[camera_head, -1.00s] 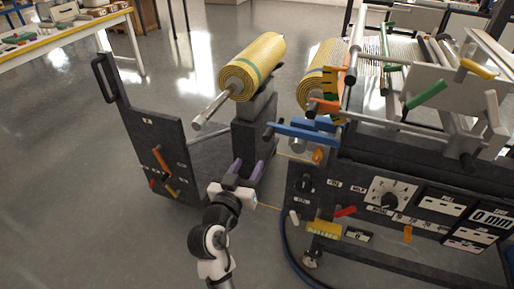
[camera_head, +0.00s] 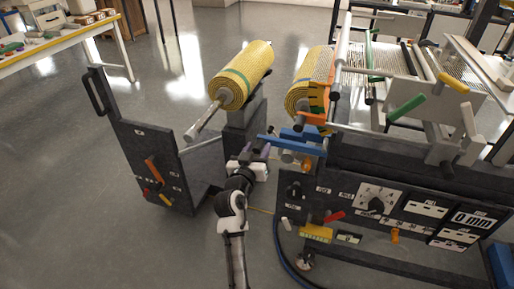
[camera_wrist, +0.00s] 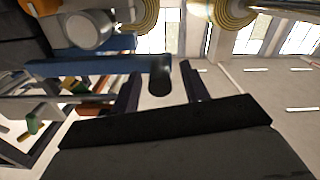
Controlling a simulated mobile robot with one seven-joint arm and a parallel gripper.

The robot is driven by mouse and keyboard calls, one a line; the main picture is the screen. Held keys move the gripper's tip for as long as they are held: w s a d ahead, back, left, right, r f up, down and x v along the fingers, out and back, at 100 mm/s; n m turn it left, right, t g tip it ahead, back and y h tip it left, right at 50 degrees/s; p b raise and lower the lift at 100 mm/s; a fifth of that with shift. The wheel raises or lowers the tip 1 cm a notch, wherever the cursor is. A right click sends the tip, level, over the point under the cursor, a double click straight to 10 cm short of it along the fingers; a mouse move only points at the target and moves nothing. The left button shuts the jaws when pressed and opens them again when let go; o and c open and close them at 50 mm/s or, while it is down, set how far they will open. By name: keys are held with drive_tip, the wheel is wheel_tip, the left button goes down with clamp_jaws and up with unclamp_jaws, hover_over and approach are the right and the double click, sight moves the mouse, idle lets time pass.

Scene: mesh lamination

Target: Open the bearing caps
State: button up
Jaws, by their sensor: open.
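Two blue bars (camera_head: 284,145), which look like the bearing caps or their handles, stick out leftward from the machine's upper left corner. They lie beside the shaft of the rear yellow roll. My gripper (camera_head: 259,152) is at the left end of the lower bar, with its purple fingers pointing up. In the wrist view, a blue bar (camera_wrist: 95,66) reaches in from the left, and its dark round end (camera_wrist: 160,76) shows between the two open fingers of my gripper (camera_wrist: 162,88). I cannot tell whether the fingers touch it.
A second yellow roll (camera_head: 308,80) is mounted at the machine (camera_head: 410,180), beside an orange part (camera_head: 318,112). A work table (camera_head: 60,38) stands at the far left. The floor between is clear.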

drive_tip(key=shift+c, duration=0.2)
clamp_jaws()
drive_tip(key=shift+r, duration=0.1)
drive_tip(key=shift+r+m+b, duration=0.35)
drive_tip(key=shift+r+m, duration=0.35)
drive_tip(key=shift+r, duration=0.5)
drive_tip(key=s+d+r+m, duration=0.1)
drive_tip(key=d+r+m, duration=0.3)
drive_tip(key=r, duration=0.3)
drive_tip(key=s+d+r+m+b, duration=0.1)
drive_tip(key=d+r+m, duration=0.3)
drive_tip(key=r+m, duration=0.2)
drive_tip(key=shift+s+r, duration=0.3)
drive_tip(key=shift+r, duration=0.6)
